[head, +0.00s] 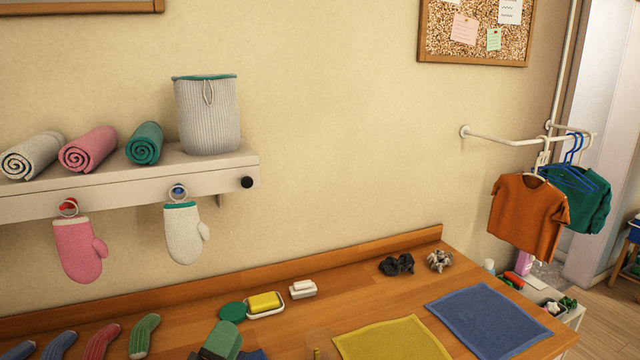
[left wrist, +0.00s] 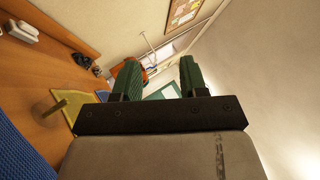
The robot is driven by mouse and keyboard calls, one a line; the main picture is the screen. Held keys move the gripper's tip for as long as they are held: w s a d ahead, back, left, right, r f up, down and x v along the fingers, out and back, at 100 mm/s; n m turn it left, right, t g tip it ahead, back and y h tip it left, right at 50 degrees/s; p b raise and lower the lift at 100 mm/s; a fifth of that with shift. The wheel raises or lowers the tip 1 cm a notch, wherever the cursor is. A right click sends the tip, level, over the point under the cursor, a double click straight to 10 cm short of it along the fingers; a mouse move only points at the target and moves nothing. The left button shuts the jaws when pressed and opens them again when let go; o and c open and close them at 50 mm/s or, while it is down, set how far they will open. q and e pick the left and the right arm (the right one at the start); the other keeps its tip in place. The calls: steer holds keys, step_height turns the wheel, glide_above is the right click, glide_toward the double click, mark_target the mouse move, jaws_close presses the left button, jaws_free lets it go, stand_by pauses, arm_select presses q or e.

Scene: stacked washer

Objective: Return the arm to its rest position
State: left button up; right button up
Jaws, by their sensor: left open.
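My left gripper (head: 222,340) shows at the bottom edge of the head view, its green finger low in front of the wooden counter (head: 290,345). The rest of that arm is out of frame. In the left wrist view, the two green fingers of the left gripper (left wrist: 158,68) stand well apart with nothing between them. My right gripper is in neither view.
Socks (head: 103,341), a yellow soap (head: 264,302), a yellow cloth (head: 392,341) and a blue cloth (head: 487,318) lie on the counter. A shelf (head: 130,184) with rolled towels and hanging mitts is above. Shirts (head: 528,215) hang at the right.

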arm_select(q)
steer(key=s+a+f+n+g+y, duration=0.4)
steer(key=f+n+y, duration=0.2)
steer(key=n, duration=0.3)
steer(key=s+a+f+n+g+y, duration=0.35)
steer(key=a+f+n+y, duration=0.2)
steer(key=n, duration=0.35)
steer(key=s+f+n+g, duration=0.1)
steer(key=s+f, duration=0.1)
steer(key=s, duration=0.1)
steer(key=s+d+f+n+g+h, duration=0.1)
steer(key=s+f+g, duration=0.1)
steer(key=s, duration=0.1)
steer(key=s+f+n+g, duration=0.1)
steer(key=s+f+g, duration=0.1)
steer(key=s, duration=0.1)
steer(key=shift+d+f+n+g, duration=0.25)
steer(key=shift+f+n, duration=0.05)
steer(key=shift+f, duration=0.05)
steer(key=s+d+f+n+g+h, duration=0.2)
steer(key=s+g, duration=0.3)
steer(key=s, duration=0.4)
step_height(320, 180, down, 27)
steer(key=s+g, duration=0.1)
steer(key=s+a+f+g, duration=0.1)
steer(key=s+a+f, duration=0.1)
steer(key=s+f, duration=1.4)
steer(key=shift+s+a+f+m+g+b, duration=0.2)
steer(key=shift+a+m+g+b, duration=0.1)
steer(key=shift+m+b, duration=0.1)
